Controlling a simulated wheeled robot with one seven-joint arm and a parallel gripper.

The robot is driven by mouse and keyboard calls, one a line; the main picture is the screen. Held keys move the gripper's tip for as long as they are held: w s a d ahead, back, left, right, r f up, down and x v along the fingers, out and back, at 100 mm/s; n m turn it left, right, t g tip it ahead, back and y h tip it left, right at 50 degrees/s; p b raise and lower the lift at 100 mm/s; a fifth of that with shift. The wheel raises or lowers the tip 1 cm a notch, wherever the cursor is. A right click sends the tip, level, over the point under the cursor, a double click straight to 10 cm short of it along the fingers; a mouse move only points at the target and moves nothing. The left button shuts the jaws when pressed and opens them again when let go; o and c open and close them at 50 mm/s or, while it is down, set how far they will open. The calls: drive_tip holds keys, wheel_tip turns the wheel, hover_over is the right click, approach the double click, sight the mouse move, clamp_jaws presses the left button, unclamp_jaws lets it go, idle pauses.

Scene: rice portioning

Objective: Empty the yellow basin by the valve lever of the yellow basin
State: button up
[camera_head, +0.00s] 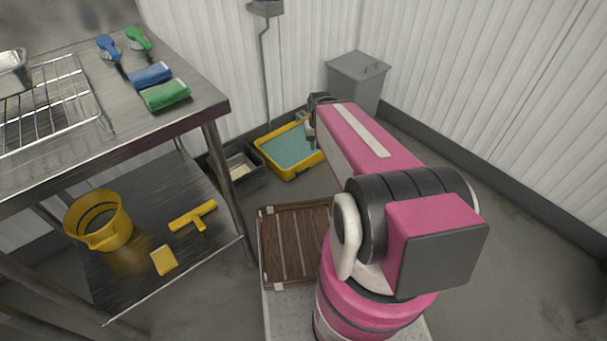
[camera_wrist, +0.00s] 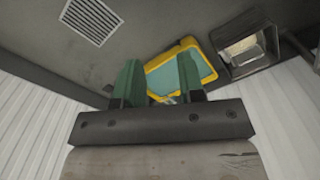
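The yellow basin (camera_head: 290,175) sits low near the back wall and holds blue-green liquid. My arm covers its right end in the head view. In the wrist view the basin (camera_wrist: 188,42) shows beyond my gripper (camera_wrist: 159,60), partly behind the right finger. The two green fingers are spread apart with nothing held between them. A small pale piece (camera_wrist: 168,99) shows at the basin's near edge, between the fingers. I cannot tell if it is the valve lever. In the head view the fingertips are hidden behind my arm.
A dark grey tub (camera_head: 255,178) stands left of the basin. A grey lidded bin (camera_head: 357,85) stands behind, by the wall. A steel table (camera_head: 190,112) stands at left, with a yellow bucket (camera_head: 100,222) on its lower shelf. A floor grate (camera_wrist: 90,18) shows in the wrist view.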

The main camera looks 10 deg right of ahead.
drive_tip(key=w+f+m, duration=0.6)
drive_tip(key=w+f, duration=1.2)
drive_tip(key=w, duration=0.2)
drive_tip(key=w+d+f+m, duration=0.1)
drive_tip(key=w+f+m, duration=0.2)
drive_tip(key=w+f, duration=0.6)
drive_tip(key=w+d+f+m, duration=0.1)
drive_tip(key=w+f+m, duration=0.3)
drive_tip(key=f, duration=0.8)
drive_tip(key=shift+n, duration=0.5)
drive_tip(key=f, duration=0.7)
drive_tip(key=w+f, duration=0.1)
drive_tip(key=f, duration=0.2)
drive_tip(key=shift+a+f, duration=0.25)
drive_tip(key=shift+s, duration=0.1)
clamp_jaws()
